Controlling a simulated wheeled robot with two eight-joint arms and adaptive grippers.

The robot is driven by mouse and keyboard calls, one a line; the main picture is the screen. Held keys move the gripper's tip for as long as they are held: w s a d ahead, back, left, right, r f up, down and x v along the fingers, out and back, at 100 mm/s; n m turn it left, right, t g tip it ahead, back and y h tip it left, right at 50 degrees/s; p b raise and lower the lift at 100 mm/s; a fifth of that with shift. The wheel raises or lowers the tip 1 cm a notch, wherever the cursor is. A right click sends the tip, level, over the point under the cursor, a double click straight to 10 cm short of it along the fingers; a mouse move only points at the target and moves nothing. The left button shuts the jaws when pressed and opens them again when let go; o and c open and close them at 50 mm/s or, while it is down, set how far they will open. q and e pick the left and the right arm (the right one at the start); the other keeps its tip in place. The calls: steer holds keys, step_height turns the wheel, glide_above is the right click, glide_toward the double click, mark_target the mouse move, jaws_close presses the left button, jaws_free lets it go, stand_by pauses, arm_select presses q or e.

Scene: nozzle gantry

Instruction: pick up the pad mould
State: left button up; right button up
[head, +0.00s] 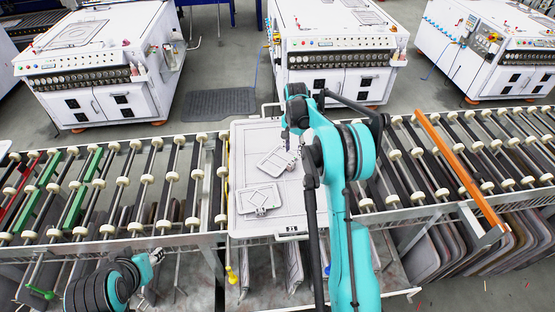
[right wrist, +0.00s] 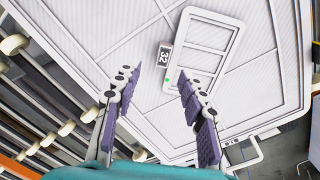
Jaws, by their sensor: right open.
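Two flat, pale framed plates that look like pad moulds lie on a large white tray (head: 238,225). The farther mould (head: 273,160) is tilted in the picture, and the nearer mould (head: 258,196) lies to its lower left. My right gripper (head: 290,138) is above the farther mould and partly covers it in the head view. In the right wrist view its fingers (right wrist: 155,75) are spread and empty. My left gripper (head: 156,256) is low at the left, away from the tray.
Roller conveyors (head: 120,185) flank the tray on both sides. An orange bar (head: 460,170) lies across the right conveyor. White machines (head: 335,50) stand behind, with a dark floor mat (head: 218,104) in front. Grey panels (head: 430,255) are stored below at right.

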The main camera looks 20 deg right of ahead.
mark_target(291, 163)
steer(key=f, duration=0.7)
steer(key=shift+w+a+b, duration=0.15)
steer(key=shift+a+b, duration=0.05)
steer(key=shift+b, duration=0.2)
steer(key=shift+r, duration=0.1)
jaws_close()
